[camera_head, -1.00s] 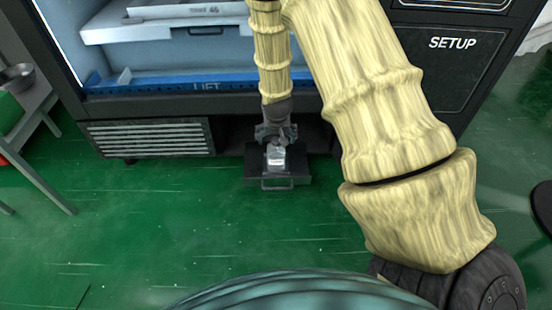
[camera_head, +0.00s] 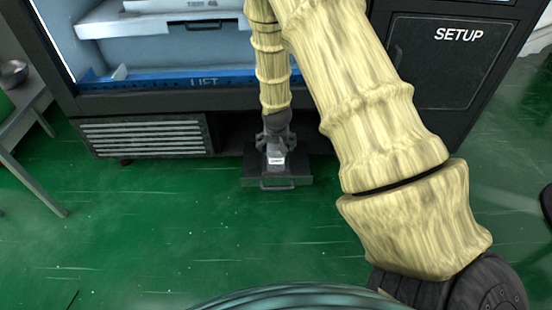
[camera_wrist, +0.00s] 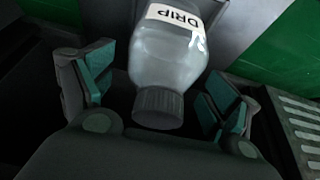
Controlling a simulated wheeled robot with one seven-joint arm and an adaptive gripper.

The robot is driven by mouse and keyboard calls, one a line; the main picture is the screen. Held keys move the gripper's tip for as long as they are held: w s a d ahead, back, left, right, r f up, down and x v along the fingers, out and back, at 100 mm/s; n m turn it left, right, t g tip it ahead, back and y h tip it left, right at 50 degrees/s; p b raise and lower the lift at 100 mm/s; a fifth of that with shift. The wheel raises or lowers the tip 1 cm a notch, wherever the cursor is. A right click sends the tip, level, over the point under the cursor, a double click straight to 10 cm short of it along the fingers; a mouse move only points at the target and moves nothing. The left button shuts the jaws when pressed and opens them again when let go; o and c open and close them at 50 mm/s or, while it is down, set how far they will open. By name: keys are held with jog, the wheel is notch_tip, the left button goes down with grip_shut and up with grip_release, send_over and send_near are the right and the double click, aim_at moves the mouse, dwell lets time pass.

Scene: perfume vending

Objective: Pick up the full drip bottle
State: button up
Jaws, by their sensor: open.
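The drip bottle (camera_wrist: 170,60) is clear with a dark ribbed cap and a white label reading DRIP. It fills the middle of the wrist view, between the two teal-padded fingers of my gripper (camera_wrist: 160,92). The fingers are open, with a gap visible on both sides of the bottle. In the head view the bottle (camera_head: 276,159) shows small and pale just below my gripper (camera_head: 275,143), over a dark pull-out drawer (camera_head: 279,183) at floor level. How full the bottle is cannot be told clearly.
The vending machine (camera_head: 145,101) stands behind, with a vent grille (camera_head: 146,138) left of the drawer and a SETUP panel (camera_head: 450,70) at the right. A grey table (camera_head: 28,165) stands at far left. The green floor (camera_head: 180,230) in front is clear.

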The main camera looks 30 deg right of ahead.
jog(key=shift+w+d+f, duration=0.1)
jog(key=shift+w+f, duration=0.1)
jog(key=shift+f, duration=0.4)
jog(key=shift+r, duration=0.1)
jog(key=c, duration=1.5)
